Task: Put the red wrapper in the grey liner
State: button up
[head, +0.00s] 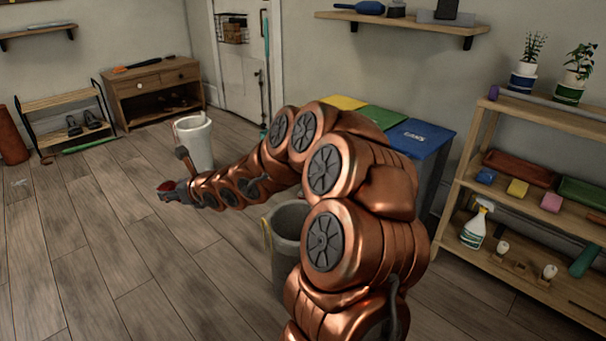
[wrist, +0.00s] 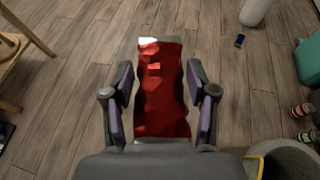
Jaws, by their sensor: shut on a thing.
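The red wrapper (wrist: 160,95) is a crumpled, shiny strip with a pale far end. In the wrist view it lies between both fingers of my gripper (wrist: 159,82), which is shut on it. In the head view my gripper (head: 172,191) is at the left end of my arm, above the floor, with a bit of red showing at its tip. The grey liner (head: 284,266) appears to be the round grey container with a yellow strip, standing on the floor beside my arm and partly hidden by it. Its rim also shows at the lower right in the wrist view (wrist: 290,151).
A white bin (head: 198,142) stands behind my arm. Bins with yellow, green and blue lids (head: 416,135) are behind it. A wooden shelf (head: 520,262) stands at the right. A small dark object (wrist: 239,40) lies on the floor. The floor at left is mostly clear.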

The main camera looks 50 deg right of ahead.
jog(key=d+f+m+h+p, duration=0.2)
jog(key=d+m+h+p, duration=0.15)
jog(key=d, duration=1.35)
jog(key=m+h+p, duration=0.2)
jog(key=h+p, duration=0.1)
jog(key=p, duration=0.3)
send_over(299, 201)
jog(key=f, duration=0.6)
jog(key=shift+w+a+f, duration=0.15)
jog(key=shift+w+f, duration=0.1)
jog(key=shift+f, duration=0.15)
jog(key=shift+s+d+f+b, duration=0.25)
jog(key=shift+d+f+b, duration=0.05)
jog(key=shift+f+b, duration=1.65)
jog(key=shift+f, duration=1.2)
jog(key=o, duration=0.8)
jog(key=shift+a, duration=0.1)
